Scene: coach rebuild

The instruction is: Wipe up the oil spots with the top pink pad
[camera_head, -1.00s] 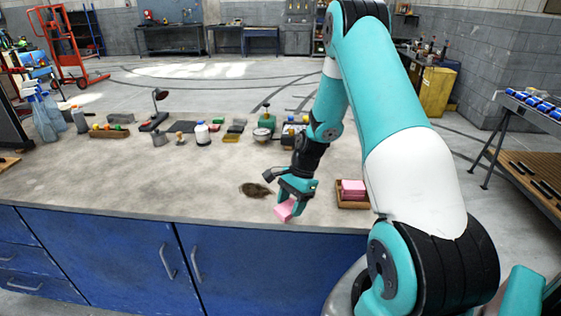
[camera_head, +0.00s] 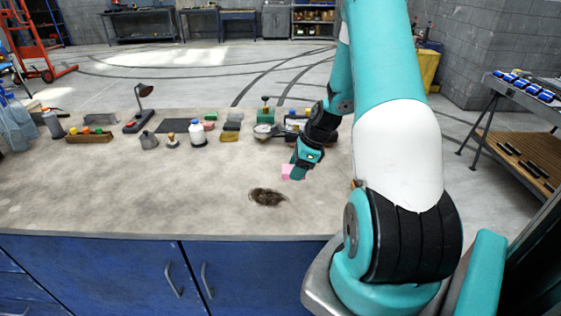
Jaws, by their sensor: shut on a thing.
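A dark brown oil spot (camera_head: 267,197) lies on the light worktop (camera_head: 130,200), near its front edge. My gripper (camera_head: 297,172) is shut on a pink pad (camera_head: 287,172), behind and to the right of the spot. The pad is apart from the spot in the picture, and I cannot tell whether it touches the worktop. The box of other pink pads is almost wholly hidden behind my arm; only a sliver of brown shows at its edge. I see one dark spot clearly.
The worktop's front left is clear.

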